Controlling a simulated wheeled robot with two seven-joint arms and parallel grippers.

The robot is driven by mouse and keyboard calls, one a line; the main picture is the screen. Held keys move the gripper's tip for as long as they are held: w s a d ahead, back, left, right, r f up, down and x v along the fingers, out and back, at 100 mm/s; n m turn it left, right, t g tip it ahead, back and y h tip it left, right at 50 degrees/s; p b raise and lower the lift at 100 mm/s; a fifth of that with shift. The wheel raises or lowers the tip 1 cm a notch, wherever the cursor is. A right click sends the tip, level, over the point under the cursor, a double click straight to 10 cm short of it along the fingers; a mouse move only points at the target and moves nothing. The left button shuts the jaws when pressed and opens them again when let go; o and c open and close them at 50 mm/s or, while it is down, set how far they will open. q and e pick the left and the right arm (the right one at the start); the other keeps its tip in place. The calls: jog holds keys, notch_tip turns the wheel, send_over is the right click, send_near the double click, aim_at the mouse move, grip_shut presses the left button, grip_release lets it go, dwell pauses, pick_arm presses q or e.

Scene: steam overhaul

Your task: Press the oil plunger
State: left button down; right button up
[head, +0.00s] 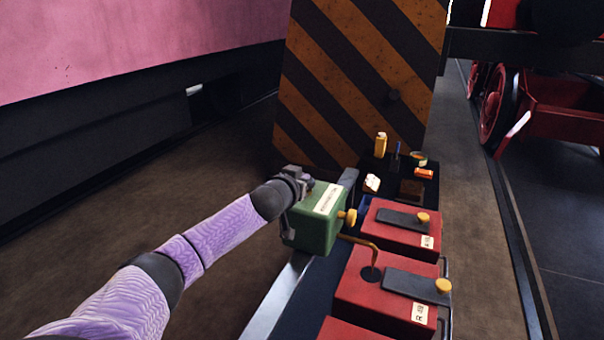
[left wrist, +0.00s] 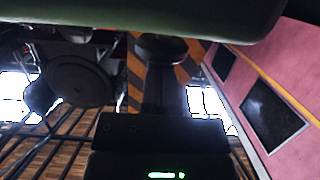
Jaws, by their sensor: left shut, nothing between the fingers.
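A green box (head: 318,228) with a white label on top stands at the left edge of the bench. A yellow knob (head: 349,216) shows at its right side, and a bent brass pipe (head: 362,243) runs near its lower right. My left gripper (head: 303,183) is shut and empty at the top left edge of the box; whether it touches is unclear. In the left wrist view the green underside or side of the box (left wrist: 150,22) fills the top. A dark round piece (left wrist: 160,47) shows just below it. I cannot tell which part is the oil plunger. My right gripper is out of view.
Red boxes (head: 360,297) with dark levers and yellow knobs line the bench on the right. A dark tray with small bottles (head: 380,146) and an orange item (head: 423,173) lies behind. A striped pillar (head: 350,75) rises beyond. Floor at left is clear.

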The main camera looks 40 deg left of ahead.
pick_arm(q)
jog(key=shift+f, duration=0.25)
notch_tip(320, 180, up, 5)
jog(key=p, duration=0.5)
jog(key=shift+s+d+r+p, duration=0.1)
jog(key=shift+s+r+p, duration=0.1)
jog(key=shift+p, duration=0.2)
jog(key=f+v, duration=0.1)
jog(key=v, duration=0.8)
jog(key=shift+s+p, duration=0.25)
jog(key=shift+p, duration=0.05)
jog(key=shift+d+r, duration=0.1)
notch_tip(320, 180, up, 3)
jog(key=shift+w+d+f+b, duration=0.1)
jog(key=shift+b, duration=1.1)
